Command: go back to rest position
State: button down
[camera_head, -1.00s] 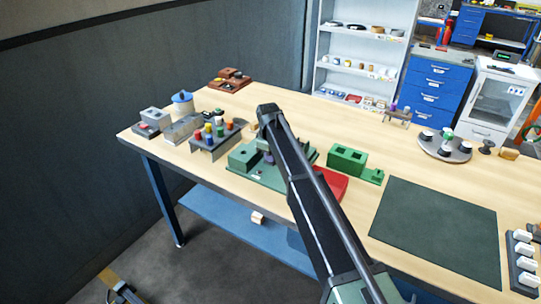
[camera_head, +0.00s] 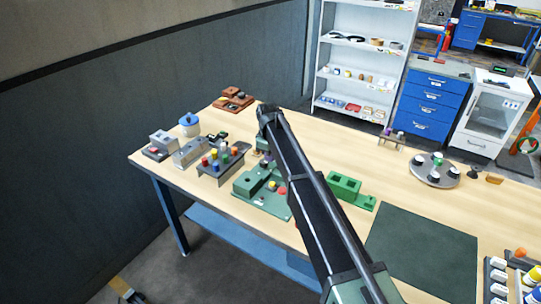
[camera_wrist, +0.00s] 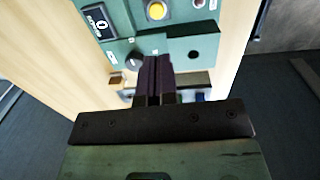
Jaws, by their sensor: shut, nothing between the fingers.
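My gripper (camera_wrist: 155,82) shows in the wrist view with its two dark fingers together and nothing between them. Beyond the fingers is a green panel (camera_wrist: 120,15) with a small display, a yellow button (camera_wrist: 156,9), a dark knob and a round hole. Whether the fingers touch the panel I cannot tell.
A rack of coloured spools (camera_head: 221,163) stands left on the bench. A green block (camera_head: 346,186) is right of my arm, beside a dark mat (camera_head: 420,250). A round tray (camera_head: 434,172) holds several cups. Shelves (camera_head: 365,60) stand behind. The bench middle beyond my arm is mostly clear.

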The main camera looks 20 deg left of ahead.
dwell(0.5)
jog(key=s+d+m, duration=0.1)
jog(key=s+d, duration=0.1)
jog(key=s+d+m, duration=0.3)
jog(key=s+d, duration=0.1)
jog(key=shift+s+d+f, duration=0.25)
jog(key=shift+d, duration=0.05)
jog(key=s+d+m, duration=0.4)
jog(key=s+d, duration=0.3)
jog(key=d, duration=0.6)
jog(key=s+d+f+m+b, duration=0.1)
jog(key=s+d+m, duration=0.2)
jog(key=s+d, duration=0.4)
jog(key=s+d+m+b, duration=0.1)
jog(key=s+d+m, duration=0.3)
jog(key=d, duration=1.5)
jog(key=s, duration=0.2)
jog(key=shift+s+f+m, duration=0.3)
jog(key=shift+s+f, duration=0.05)
jog(key=shift+s, duration=0.05)
jog(key=c, duration=1.8)
grip_release()
